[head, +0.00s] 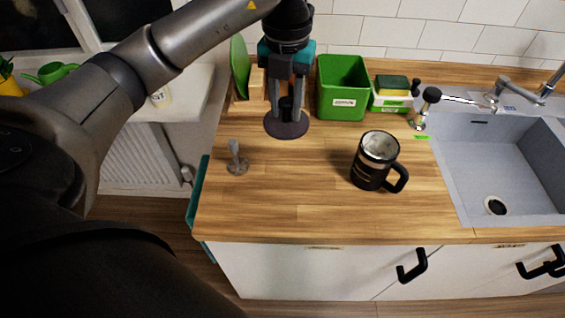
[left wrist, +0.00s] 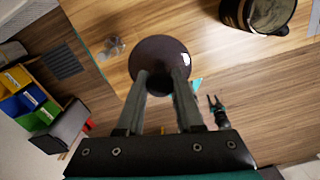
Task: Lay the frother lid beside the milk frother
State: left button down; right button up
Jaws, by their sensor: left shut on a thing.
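The frother lid (head: 286,127) is a dark purple-brown disc with a black knob. My left gripper (head: 287,102) points down and is shut on the knob, with the disc below the fingertips. The left wrist view shows the lid (left wrist: 160,52) beyond the fingers of the left gripper (left wrist: 160,88). I cannot tell whether the disc touches the counter. The milk frother (head: 370,172) is a black mug with a handle, upright and open-topped, right of the lid and nearer the front edge. The frother (left wrist: 240,14) is partly cut off in the left wrist view.
A small metal tool (head: 237,162) stands on the wooden counter (head: 300,200) left of the frother. A green bin (head: 342,90), a sponge holder (head: 392,95) and a tamper-like tool (head: 424,108) stand behind. The sink (head: 500,160) is at right. The counter between lid and frother is clear.

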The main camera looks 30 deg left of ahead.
pick_arm(q)
notch_tip(320, 180, down, 13)
jog(key=shift+f+b, duration=0.1)
jog(key=shift+b, duration=0.6)
notch_tip(320, 180, down, 4)
jog(key=shift+f, duration=0.3)
jog(key=shift+b, duration=0.3)
jog(key=c, duration=1)
grip_release()
jog(key=shift+f, duration=0.15)
jog(key=o, duration=0.4)
jog(key=shift+o, duration=0.2)
